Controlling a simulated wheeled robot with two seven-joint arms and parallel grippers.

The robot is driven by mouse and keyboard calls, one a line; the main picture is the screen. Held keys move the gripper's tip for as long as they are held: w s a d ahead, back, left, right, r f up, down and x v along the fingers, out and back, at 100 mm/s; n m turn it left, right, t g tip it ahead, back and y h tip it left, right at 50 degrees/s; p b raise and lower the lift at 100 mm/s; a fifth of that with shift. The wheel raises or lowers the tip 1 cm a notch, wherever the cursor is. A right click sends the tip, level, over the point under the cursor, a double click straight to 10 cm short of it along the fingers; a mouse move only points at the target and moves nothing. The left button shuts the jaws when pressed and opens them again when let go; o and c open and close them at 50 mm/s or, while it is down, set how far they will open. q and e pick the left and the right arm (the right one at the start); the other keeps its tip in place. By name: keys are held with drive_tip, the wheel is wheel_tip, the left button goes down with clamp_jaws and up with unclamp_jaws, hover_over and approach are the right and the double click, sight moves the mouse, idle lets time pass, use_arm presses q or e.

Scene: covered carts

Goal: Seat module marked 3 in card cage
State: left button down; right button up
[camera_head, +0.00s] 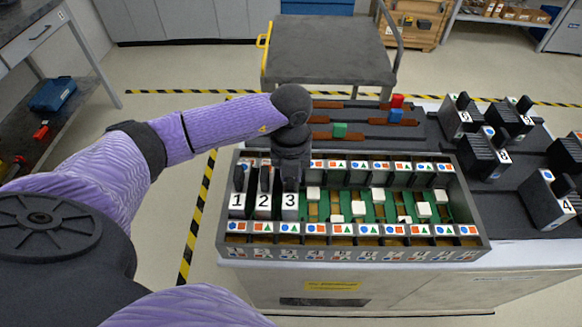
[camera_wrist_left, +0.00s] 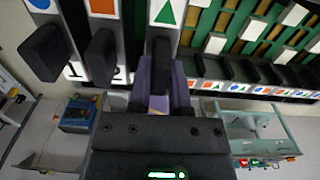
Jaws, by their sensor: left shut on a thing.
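The module marked 3 (camera_head: 290,205) stands upright in the third slot from the left of the grey card cage (camera_head: 472,218). Its label is about level with those of modules 1 (camera_head: 237,204) and 2 (camera_head: 263,205) beside it. My left gripper (camera_head: 290,180) comes down from above and is shut on its black handle. In the left wrist view the gripper (camera_wrist_left: 160,95) has its fingers around the dark handle (camera_wrist_left: 162,65). Its lower edge is hidden by the cage's front rail, so I cannot tell how deep it sits. My right gripper is not in view.
The slots to the right are empty, showing green board and white connectors (camera_head: 358,208). Modules marked 5 (camera_head: 460,115) and 4 (camera_head: 560,205) stand with others on the dark tray at right. Red, blue and green blocks (camera_head: 340,130) lie behind the cage. A grey cart (camera_head: 330,55) stands beyond.

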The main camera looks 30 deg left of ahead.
use_arm(q)
drive_tip(key=shift+f, duration=0.15)
drive_tip(key=shift+c, duration=2.4)
unclamp_jaws()
wheel_tip(320, 180, up, 10)
drive_tip(key=shift+p, duration=1.05)
